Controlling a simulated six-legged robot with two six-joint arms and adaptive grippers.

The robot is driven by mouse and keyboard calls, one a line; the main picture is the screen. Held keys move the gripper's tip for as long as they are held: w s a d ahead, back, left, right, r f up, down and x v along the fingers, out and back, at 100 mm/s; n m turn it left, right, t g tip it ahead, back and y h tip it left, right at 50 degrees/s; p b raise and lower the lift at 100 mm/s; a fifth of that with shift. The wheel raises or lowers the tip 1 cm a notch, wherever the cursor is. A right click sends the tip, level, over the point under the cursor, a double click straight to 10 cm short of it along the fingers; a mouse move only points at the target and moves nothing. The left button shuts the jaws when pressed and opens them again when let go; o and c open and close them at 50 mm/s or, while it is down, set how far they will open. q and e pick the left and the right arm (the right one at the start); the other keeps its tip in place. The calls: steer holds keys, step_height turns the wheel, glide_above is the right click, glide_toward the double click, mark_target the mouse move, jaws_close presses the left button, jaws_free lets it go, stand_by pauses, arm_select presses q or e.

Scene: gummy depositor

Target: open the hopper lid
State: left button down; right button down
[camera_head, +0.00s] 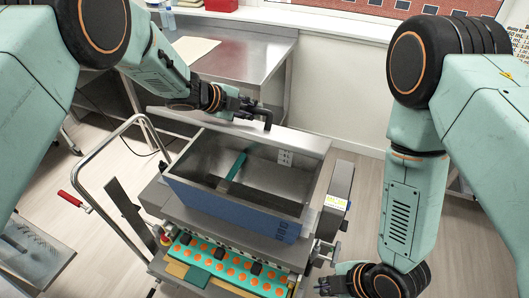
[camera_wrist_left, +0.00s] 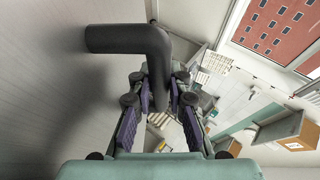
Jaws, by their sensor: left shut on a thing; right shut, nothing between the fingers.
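The hopper (camera_head: 230,208) is a blue-fronted metal box in the middle of the head view, with its top open and its inside showing. Its grey metal lid (camera_head: 305,142) stands raised along the hopper's back edge. A black bent handle (camera_head: 267,118) sticks up at the lid. My left gripper (camera_head: 246,108) is shut on this handle, above the lid. The handle also shows in the left wrist view (camera_wrist_left: 130,40), running down between the purple-padded fingers (camera_wrist_left: 160,105). My right gripper (camera_head: 326,284) is shut and empty, low in the head view, right of the machine's front; it is partly hidden.
A tray of orange gummies (camera_head: 228,268) lies below the hopper front. A grey box with a label (camera_head: 337,195) stands at the hopper's right. A cart handle with a red grip (camera_head: 75,202) is at left. A steel table (camera_head: 250,58) stands behind. Floor shows at right.

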arm_select(q)
steer(key=shift+w+r, duration=0.1)
steer(key=shift+r, duration=0.1)
arm_select(e)
steer(key=w+a+r+n+t+y, duration=0.2)
steer(key=w+a+r+n+y, duration=0.15)
steer(key=w+n, duration=0.25)
steer(key=w+a+r+n+t+y, duration=0.3)
steer(key=w+r+n, duration=0.1)
steer(key=w+n, duration=0.25)
steer(key=w+d+r+n+t+y, duration=0.2)
steer(key=w+r+n+t+y, duration=0.15)
steer(key=r+n+y, duration=0.5)
steer(key=w+a+r+h, duration=0.2)
steer(key=w+a, duration=0.3)
steer(key=a, duration=0.3)
steer(key=shift+w+a+r+n+g, duration=0.2)
steer(key=shift+w+r+n+g, duration=0.2)
steer(key=shift+r, duration=0.5)
